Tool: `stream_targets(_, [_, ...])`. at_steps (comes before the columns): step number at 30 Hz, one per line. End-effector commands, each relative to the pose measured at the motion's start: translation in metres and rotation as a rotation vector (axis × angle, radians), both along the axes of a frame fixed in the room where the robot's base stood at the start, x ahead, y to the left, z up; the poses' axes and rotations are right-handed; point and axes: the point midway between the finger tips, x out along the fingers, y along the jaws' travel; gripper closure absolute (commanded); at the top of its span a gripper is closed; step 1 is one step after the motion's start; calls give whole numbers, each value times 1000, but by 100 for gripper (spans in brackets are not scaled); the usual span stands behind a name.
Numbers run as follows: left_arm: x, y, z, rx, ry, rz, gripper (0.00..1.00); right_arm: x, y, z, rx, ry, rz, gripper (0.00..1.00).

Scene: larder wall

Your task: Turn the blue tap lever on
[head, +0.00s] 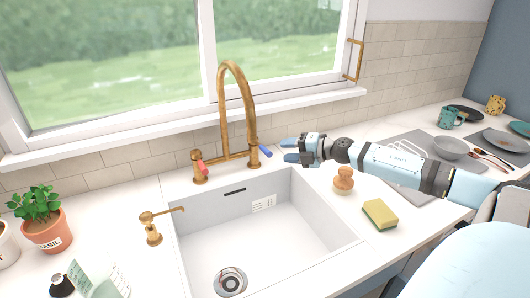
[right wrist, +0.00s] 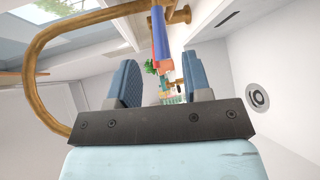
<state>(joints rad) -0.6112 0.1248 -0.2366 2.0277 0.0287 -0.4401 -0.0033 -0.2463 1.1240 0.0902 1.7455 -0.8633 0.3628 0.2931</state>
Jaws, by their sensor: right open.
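The brass tap (head: 240,100) stands behind the sink; its spout also arches across the right wrist view (right wrist: 38,60). The blue tap lever (head: 264,151) sticks out from the tap's right valve, angled toward the front right. The red lever (head: 202,167) is on the left valve. My right gripper (head: 285,151) is open and empty, just right of the blue lever, with its fingers pointing left at it. In the right wrist view the blue lever (right wrist: 160,36) shows above the space between the two blue fingers (right wrist: 160,82); I cannot tell whether they touch it. My left gripper is not in view.
The white sink (head: 335,225) lies in front of the tap. A brush (head: 344,180) and a sponge (head: 380,214) are on the counter below my right arm. A brass soap dispenser (head: 151,228) and potted basil (head: 45,225) stand left. Dishes (head: 453,148) are at right.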

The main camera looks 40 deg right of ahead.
Motion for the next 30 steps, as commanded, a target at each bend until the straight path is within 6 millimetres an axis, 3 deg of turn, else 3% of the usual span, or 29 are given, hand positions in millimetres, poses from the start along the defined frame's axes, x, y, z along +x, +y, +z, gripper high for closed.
stream_targets(18, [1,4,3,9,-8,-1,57,61,29,-14,2,-3,-2,55])
stream_targets(30, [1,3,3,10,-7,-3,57,69,34,-18,0,1,-1,55])
